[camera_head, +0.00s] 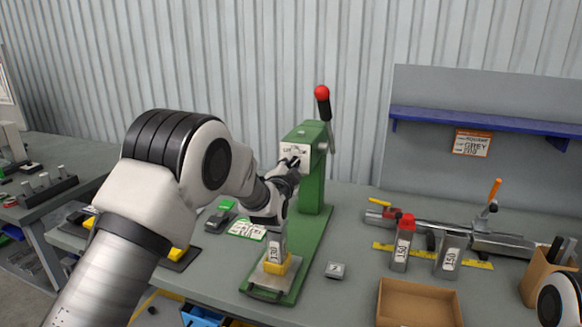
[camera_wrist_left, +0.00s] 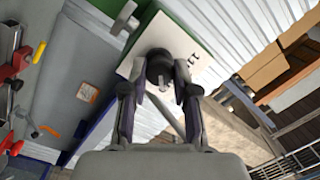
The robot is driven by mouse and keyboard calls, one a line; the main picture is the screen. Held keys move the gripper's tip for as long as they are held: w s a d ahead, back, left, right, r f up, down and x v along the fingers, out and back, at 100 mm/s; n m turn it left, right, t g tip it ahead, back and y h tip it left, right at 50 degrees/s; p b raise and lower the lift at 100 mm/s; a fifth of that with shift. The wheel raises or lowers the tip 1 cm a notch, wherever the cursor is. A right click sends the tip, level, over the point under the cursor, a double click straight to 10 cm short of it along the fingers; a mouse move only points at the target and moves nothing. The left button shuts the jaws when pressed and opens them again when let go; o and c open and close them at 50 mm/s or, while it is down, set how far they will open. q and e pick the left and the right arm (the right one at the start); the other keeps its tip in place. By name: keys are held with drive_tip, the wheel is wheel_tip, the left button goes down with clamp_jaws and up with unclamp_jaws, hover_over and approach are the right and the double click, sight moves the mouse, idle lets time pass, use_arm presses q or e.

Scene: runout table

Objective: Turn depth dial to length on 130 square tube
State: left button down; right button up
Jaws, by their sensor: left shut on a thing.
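The green press (camera_head: 313,195) stands on the grey table with a white plate (camera_head: 296,151) on its head. In the left wrist view the same plate (camera_wrist_left: 190,50) carries a round black dial (camera_wrist_left: 158,62) with a small pointed knob. My left gripper (camera_head: 291,164) is at this plate and hides most of the dial in the head view. In the left wrist view my left gripper (camera_wrist_left: 160,82) has its fingers on both sides of the dial, shut on it. A labelled square tube (camera_head: 277,247) stands upright in a yellow holder (camera_head: 277,265) at the press base. My right gripper is out of view.
A brown tray (camera_head: 418,304) lies in front. A lever with a red knob (camera_head: 321,92) rises above the press.

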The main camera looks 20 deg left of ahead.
use_arm(q)
drive_tip(key=shift+r, duration=0.2)
idle(0.6)
drive_tip(key=shift+n+b, duration=0.35)
drive_tip(key=shift+n, duration=0.05)
drive_tip(key=n+b, duration=0.2)
drive_tip(key=n, duration=0.1)
drive_tip(key=shift+n, duration=0.3)
drive_tip(key=shift+r+n+g+h+b, duration=0.15)
drive_tip(key=shift+n+b, duration=0.25)
drive_tip(key=shift+n, duration=0.55)
drive_tip(key=shift+n+g+h+b, duration=0.15)
drive_tip(key=shift+n+b, duration=0.25)
drive_tip(key=shift+n, duration=0.55)
drive_tip(key=shift+a, duration=0.1)
drive_tip(key=shift+w, duration=0.1)
drive_tip(key=c, duration=1)
unclamp_jaws()
drive_tip(key=shift+c, duration=0.2)
drive_tip(key=shift+o, duration=0.8)
drive_tip(key=shift+w+f, duration=0.1)
drive_tip(key=shift+f, duration=0.1)
